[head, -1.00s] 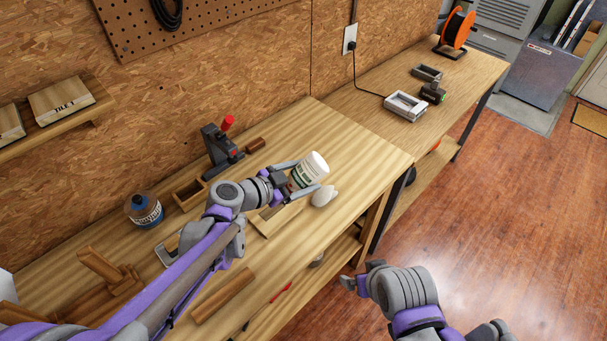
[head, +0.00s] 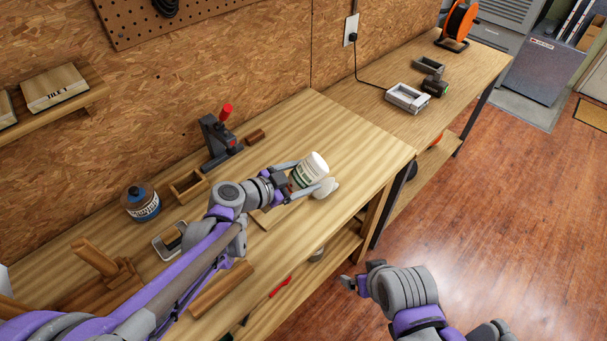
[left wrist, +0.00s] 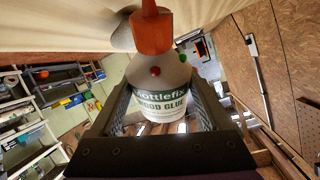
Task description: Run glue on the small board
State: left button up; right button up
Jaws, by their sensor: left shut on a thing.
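My left gripper (head: 298,179) is shut on a white glue bottle (head: 316,166) above the workbench. The bottle is tipped over, with its base up toward the head camera. In the left wrist view the glue bottle (left wrist: 160,85) sits between the fingers, its wood glue label facing the camera and its orange nozzle pointing toward the bench. A pale wooden piece (head: 260,219), which looks like the small board, lies on the bench, mostly hidden under my left gripper. My right gripper (head: 360,278) is low over the floor, off the bench's front; its finger opening is unclear.
The bench's right end is clear.

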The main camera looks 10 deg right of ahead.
pick_arm(q)
jog(key=shift+f+b, duration=0.3)
jog(key=shift+f, duration=0.2)
jog(key=shift+s+a+r, duration=0.1)
jog(key=shift+s+a, duration=0.05)
jog(key=shift+a, duration=0.1)
jog(key=shift+s+a, duration=0.55)
jog(key=shift+a, duration=0.2)
jog(key=shift+s+a, duration=0.5)
jog(key=shift+a, duration=0.25)
pick_arm(e)
jog(key=shift+f, duration=0.15)
pick_arm(q)
notch_tip(320, 180, up, 6)
jog(key=p, duration=0.5)
jog(key=shift+r, duration=0.25)
notch_tip(320, 180, up, 7)
jog(key=p, duration=0.4)
send_over(295, 187)
jog(key=a, duration=0.1)
jog(key=shift+s+f, duration=0.15)
jog(key=shift+f, duration=0.1)
pick_arm(e)
jog(key=w+r+t, duration=0.1)
jog(key=w+r, duration=0.3)
jog(key=r, duration=0.7)
jog(key=shift+w+r, duration=0.35)
jog(key=shift+w, duration=0.05)
